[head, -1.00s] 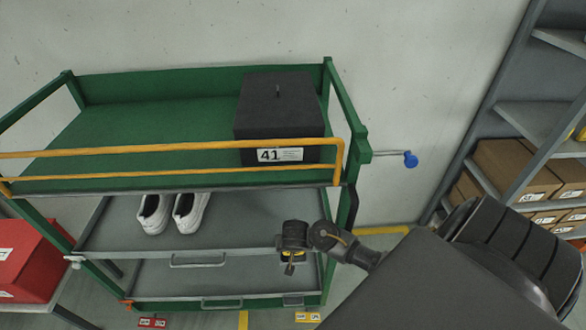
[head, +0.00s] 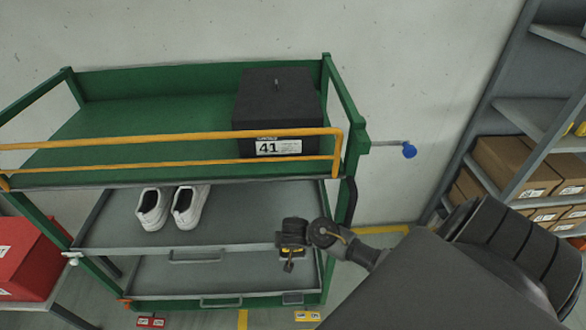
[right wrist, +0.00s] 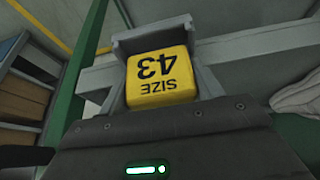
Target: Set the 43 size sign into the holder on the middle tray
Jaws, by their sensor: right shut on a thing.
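The yellow size sign (right wrist: 160,78) with black "SIZE 43" reads upside down in the right wrist view. My right gripper (head: 291,252) is shut on it at the front right corner of the middle tray (head: 240,215). In the head view only a little yellow of the sign shows at the gripper. A grey bracket-like part (right wrist: 150,36) stands around the sign in the wrist view; I cannot tell whether it is the holder or my fingers, nor whether the sign is seated. My left gripper is out of view.
White shoes (head: 188,205) stand on the middle tray, left of my right gripper. A black box (head: 278,98) labelled 41 sits on the green top shelf behind a yellow rail (head: 130,139). A red box (head: 30,262) is at left; shelving with cartons (head: 515,165) is at right.

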